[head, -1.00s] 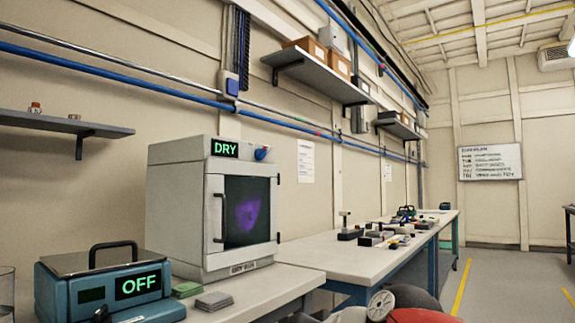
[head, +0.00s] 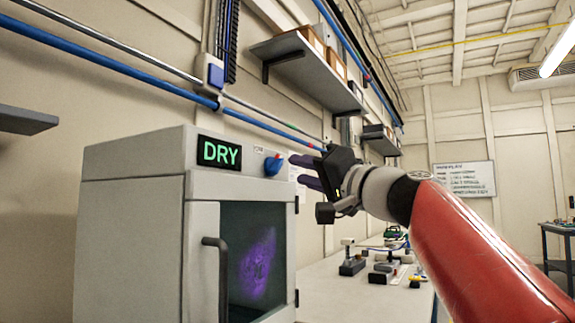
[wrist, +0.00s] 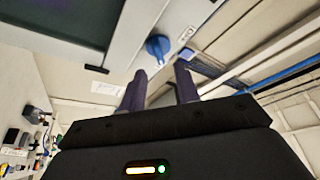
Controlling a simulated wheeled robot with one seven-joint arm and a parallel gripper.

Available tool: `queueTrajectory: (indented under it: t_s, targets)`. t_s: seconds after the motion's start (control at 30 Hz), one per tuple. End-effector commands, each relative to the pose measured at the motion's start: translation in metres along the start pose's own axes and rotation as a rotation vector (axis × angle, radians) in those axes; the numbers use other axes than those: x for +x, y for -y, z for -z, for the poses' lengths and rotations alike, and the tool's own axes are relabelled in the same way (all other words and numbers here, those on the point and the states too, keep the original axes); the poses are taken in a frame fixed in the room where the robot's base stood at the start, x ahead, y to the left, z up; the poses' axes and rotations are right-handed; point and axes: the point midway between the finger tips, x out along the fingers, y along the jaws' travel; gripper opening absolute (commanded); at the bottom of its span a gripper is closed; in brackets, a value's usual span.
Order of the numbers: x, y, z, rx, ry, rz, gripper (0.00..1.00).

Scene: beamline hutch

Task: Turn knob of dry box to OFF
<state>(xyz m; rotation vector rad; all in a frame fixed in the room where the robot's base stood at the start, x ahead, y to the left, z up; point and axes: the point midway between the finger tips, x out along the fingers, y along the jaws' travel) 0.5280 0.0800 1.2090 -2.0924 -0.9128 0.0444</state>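The dry box (head: 135,215) is a grey cabinet at the left in the head view, with a dark window glowing purple. Its display (head: 219,153) reads DRY in green. The blue knob (head: 273,164) is at the upper right of its front, and it also shows in the wrist view (wrist: 158,48). My gripper (head: 301,171) is just right of the knob in the head view, apart from it. In the wrist view the two dark fingers (wrist: 161,85) stand apart with nothing between them, and the knob lies beyond their tips.
A door handle (head: 214,285) sticks out from the dry box front. A bench (head: 325,290) with several small items runs away to the right. A shelf (head: 300,58) with boxes hangs above, and blue pipes run along the wall.

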Motion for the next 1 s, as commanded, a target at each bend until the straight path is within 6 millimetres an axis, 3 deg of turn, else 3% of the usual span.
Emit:
queueTrajectory:
  t_s: [0.1, 0.3, 0.67, 0.9, 1.0]
  targets:
    - [0.023, 0.001, 0.002, 0.001, 0.003, -0.001, 0.32]
    - [0.046, 0.001, 0.001, 0.001, 0.002, -0.001, 0.32]
    - [0.052, -0.001, 0.000, 0.000, 0.001, -0.002, 0.32]
    - [0.052, -0.001, 0.000, 0.000, 0.001, -0.002, 0.02]
    - [0.052, -0.001, 0.000, 0.000, 0.001, -0.002, 0.00]
